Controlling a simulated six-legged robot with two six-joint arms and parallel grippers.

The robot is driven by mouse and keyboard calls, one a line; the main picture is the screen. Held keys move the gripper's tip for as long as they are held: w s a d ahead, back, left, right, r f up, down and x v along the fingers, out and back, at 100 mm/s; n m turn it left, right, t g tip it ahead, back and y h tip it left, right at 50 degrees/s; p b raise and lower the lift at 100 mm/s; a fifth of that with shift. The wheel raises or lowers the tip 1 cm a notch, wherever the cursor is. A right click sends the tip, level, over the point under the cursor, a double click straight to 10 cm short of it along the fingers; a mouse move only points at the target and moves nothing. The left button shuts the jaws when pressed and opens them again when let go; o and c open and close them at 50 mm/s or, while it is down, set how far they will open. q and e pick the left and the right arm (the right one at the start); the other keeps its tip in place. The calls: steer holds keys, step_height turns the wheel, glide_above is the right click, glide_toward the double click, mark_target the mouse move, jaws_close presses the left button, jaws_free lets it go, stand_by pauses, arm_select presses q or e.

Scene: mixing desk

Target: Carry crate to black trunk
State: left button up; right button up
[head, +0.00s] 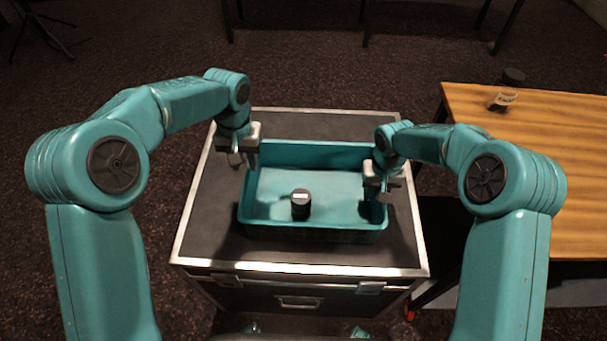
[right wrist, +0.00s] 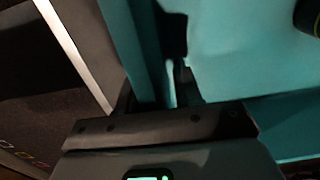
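The teal crate (head: 312,236) rests on the top of the black trunk (head: 330,125), with trunk lid showing around it. A dark cylindrical container with a light label (head: 300,204) stands inside the crate, near its front wall. My left gripper (head: 245,160) is at the crate's left wall, toward the back. My right gripper (head: 377,190) is at the right wall, with the teal wall also close to its fingers in the right wrist view (right wrist: 150,95). The fingertips are partly hidden, so I cannot tell whether either gripper is clamped on the wall.
Dark furniture legs (head: 366,25) stand behind the trunk. Carpet is open to the left.

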arm_select(q)
steer(key=shift+r, duration=0.45)
arm_select(e)
steer(key=shift+r, duration=0.35)
step_height(320, 180, up, 11)
steer(key=shift+r, duration=0.2)
arm_select(q)
steer(key=shift+s, duration=0.1)
arm_select(e)
steer(key=shift+f, duration=0.1)
